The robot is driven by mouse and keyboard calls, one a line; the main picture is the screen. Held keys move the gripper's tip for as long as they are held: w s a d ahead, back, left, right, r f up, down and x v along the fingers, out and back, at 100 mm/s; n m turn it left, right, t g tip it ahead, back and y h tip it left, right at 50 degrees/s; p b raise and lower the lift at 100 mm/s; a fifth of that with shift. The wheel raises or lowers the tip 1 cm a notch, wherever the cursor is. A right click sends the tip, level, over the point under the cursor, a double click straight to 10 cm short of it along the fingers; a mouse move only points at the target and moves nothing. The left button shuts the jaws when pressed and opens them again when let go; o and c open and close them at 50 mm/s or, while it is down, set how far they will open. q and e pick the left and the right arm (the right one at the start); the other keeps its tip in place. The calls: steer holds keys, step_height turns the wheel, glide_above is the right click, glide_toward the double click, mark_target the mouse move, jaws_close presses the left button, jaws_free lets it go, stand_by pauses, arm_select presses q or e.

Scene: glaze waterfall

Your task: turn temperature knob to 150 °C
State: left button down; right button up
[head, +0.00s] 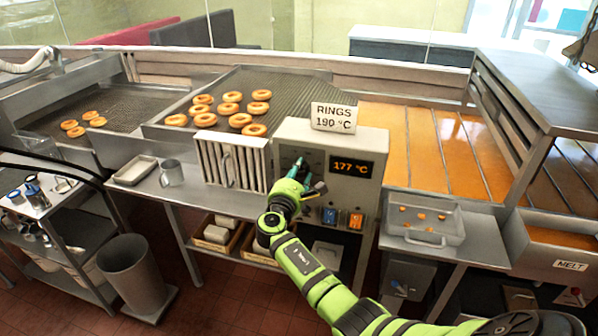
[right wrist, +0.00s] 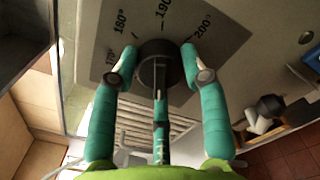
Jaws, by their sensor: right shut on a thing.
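The temperature knob (right wrist: 160,68) is a round black dial on a grey scale plate (right wrist: 120,30) with printed marks such as 180°, 190 and 200°. In the head view my right gripper (head: 298,170) is at the front of the control box (head: 372,147) and hides the knob. The orange display (head: 351,168) on the box reads 177 °C. My left gripper is not in view.
Blue and orange switches (head: 342,217) sit below the display. A slatted metal rack (head: 232,160) stands just left of the box. A tray with orange bits (head: 425,222) is to the right. Rings lie on the wire conveyor (head: 290,85) behind.

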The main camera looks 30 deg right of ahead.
stand_by(0.4)
steer(key=o, duration=1.2)
steer(key=shift+w, duration=0.1)
steer(key=shift+w+f, duration=0.2)
steer(key=shift+f, duration=0.05)
steer(key=shift+s, duration=0.1)
steer(key=shift+s+a, duration=0.25)
steer(key=v, duration=1.1)
steer(key=shift+a, duration=0.2)
